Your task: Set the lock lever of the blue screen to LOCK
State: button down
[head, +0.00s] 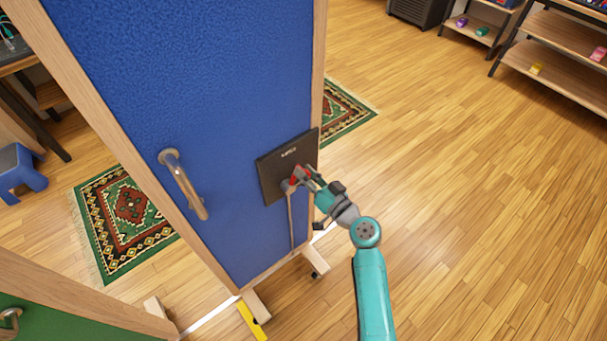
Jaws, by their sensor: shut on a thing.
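The blue screen (215,95) is a tall blue panel in a light wood frame. It stands tilted across the left and middle of the head view. A black plate (270,181) with small pale lettering, too small to read surely, sits on its lower right face. My gripper (298,179) is at this plate, shut on a red part that I take for the lock lever (289,185). The gripper hides most of the lever, so its exact setting cannot be told. A metal grab handle (183,184) is on the panel, left of the plate.
Wheeled feet (315,262) and a yellow piece (251,321) are at the screen's base. A green panel (60,318) stands at the lower left. A patterned rug (125,215) and a blue stool (18,168) lie beyond. Shelves (560,60) are at upper right. The wood floor at right is clear.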

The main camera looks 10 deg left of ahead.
jog(key=w+d+f+m, duration=0.3)
jog(key=f+m, duration=0.4)
jog(key=m, duration=0.5)
jog(key=shift+w, duration=0.35)
jog(key=c, duration=0.9)
grip_release()
jog(key=shift+d, duration=0.1)
jog(key=v, duration=1.2)
jog(key=shift+s, duration=0.1)
